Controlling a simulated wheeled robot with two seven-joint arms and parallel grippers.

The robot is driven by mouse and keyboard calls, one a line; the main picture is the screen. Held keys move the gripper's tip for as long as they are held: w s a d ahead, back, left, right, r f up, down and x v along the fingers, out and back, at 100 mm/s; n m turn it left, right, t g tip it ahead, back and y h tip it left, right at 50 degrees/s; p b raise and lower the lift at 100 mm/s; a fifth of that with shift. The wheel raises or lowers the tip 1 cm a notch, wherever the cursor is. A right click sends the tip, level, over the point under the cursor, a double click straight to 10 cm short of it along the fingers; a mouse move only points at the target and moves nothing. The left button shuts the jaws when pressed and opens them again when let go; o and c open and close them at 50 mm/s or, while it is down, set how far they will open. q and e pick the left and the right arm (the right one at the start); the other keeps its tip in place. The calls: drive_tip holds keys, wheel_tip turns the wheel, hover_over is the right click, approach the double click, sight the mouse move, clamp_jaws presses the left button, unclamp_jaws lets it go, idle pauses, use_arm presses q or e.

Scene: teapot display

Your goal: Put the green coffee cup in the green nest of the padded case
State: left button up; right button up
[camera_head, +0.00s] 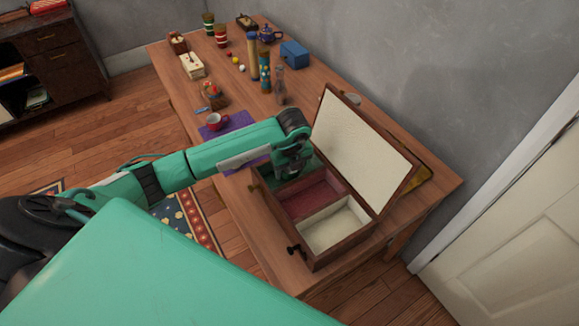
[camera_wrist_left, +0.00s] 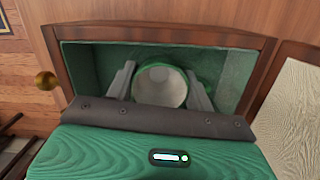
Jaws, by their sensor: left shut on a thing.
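The padded case (camera_head: 331,254) stands on the wooden table with its lid (camera_head: 362,150) open. It has a green nest (camera_head: 311,163) at the far end, a dark red nest and a cream nest. My left gripper (camera_head: 292,172) is over the green nest and mostly hides it in the head view. In the left wrist view, the gripper (camera_wrist_left: 160,88) is shut on the green coffee cup (camera_wrist_left: 160,84), with a finger on each side. The cup's pale round inside and green rim face the camera. It is within the outline of the green nest (camera_wrist_left: 88,62); whether it touches the floor I cannot tell.
A red cup (camera_head: 216,122) and a purple cloth (camera_head: 240,121) lie beyond my left arm. A blue box (camera_head: 294,53), a blue teapot (camera_head: 267,34) and several jars stand farther back. The wall is close behind the lid.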

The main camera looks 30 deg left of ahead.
drive_tip(key=shift+f, duration=0.1)
use_arm(q)
drive_tip(key=shift+f, duration=0.2)
drive_tip(key=o, duration=1)
use_arm(e)
drive_tip(key=shift+w+a, duration=0.2)
drive_tip(key=shift+w, duration=0.2)
drive_tip(key=shift+s, duration=0.1)
